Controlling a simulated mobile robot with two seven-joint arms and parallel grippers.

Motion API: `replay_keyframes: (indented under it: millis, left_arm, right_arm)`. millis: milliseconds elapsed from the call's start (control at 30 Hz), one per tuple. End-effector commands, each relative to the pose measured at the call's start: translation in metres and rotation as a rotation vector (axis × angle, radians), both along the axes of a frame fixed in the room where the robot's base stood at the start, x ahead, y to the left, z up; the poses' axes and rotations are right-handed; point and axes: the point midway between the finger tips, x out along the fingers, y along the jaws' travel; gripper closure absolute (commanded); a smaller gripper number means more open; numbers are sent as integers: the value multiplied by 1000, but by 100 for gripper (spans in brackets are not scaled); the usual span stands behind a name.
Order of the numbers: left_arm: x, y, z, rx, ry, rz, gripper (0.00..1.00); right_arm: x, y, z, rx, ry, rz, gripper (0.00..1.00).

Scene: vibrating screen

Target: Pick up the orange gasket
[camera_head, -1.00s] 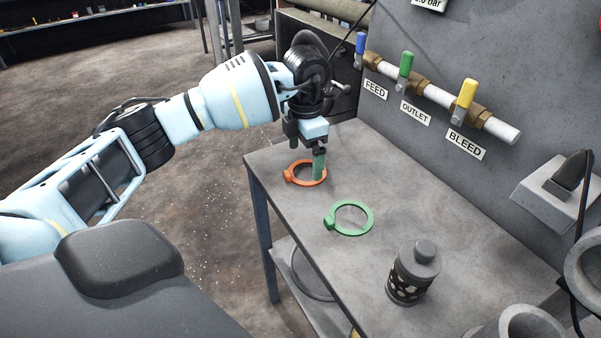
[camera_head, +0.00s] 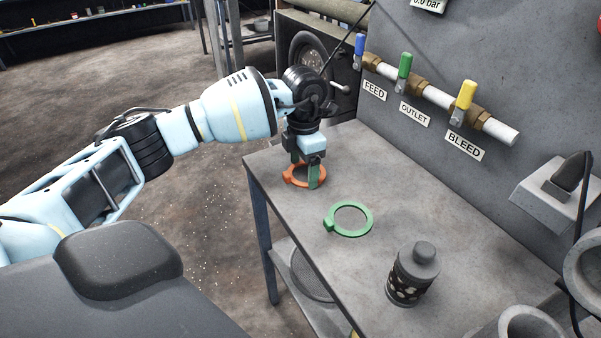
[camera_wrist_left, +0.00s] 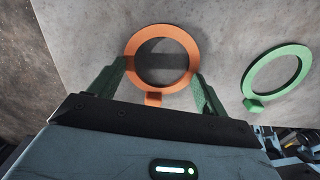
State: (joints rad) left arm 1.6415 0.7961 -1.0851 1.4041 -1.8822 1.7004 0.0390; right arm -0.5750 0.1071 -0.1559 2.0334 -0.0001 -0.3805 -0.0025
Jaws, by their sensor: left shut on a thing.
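The orange gasket (camera_head: 291,181) is a flat ring with a small tab, at the far left corner of the grey table (camera_head: 400,205). My left gripper (camera_head: 304,173) is down at the gasket, with its green fingers against it. In the left wrist view the fingers stand at either side of the orange gasket (camera_wrist_left: 160,32), near its tab, and are shut on it. The gasket looks flat and at table height; I cannot tell whether it touches the table. My right gripper is not in view.
A green gasket (camera_head: 350,234) lies nearby on the table, to the right. A dark cylinder with a grey cap (camera_head: 414,272) stands nearer the front. A wall panel carries a pipe (camera_head: 437,96) with blue, green and yellow valve handles. The table between the green gasket and panel is clear.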

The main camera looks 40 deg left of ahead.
Motion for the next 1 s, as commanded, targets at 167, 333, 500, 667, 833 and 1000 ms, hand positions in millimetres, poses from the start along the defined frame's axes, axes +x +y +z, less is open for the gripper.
replay_keyframes:
  millis: [167, 333, 500, 667, 833, 1000]
  left_arm:
    - [0, 0, 2, 0, -1, 0, 45]
    - [0, 0, 12, -1, -2, 0, 45]
    - [1, 0, 34, -1, -3, 0, 45]
    - [-7, -31, 37, -1, 0, -9, 45]
    - [-16, -76, 41, -3, -1, -8, 45]
    - [-26, -115, 45, -2, 0, -6, 45]
  right_arm:
    - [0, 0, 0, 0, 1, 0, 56]
    - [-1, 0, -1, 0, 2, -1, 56]
    - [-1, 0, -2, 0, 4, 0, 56]
    - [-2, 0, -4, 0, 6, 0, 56]
    - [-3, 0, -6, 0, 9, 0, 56]
    - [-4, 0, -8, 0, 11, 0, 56]
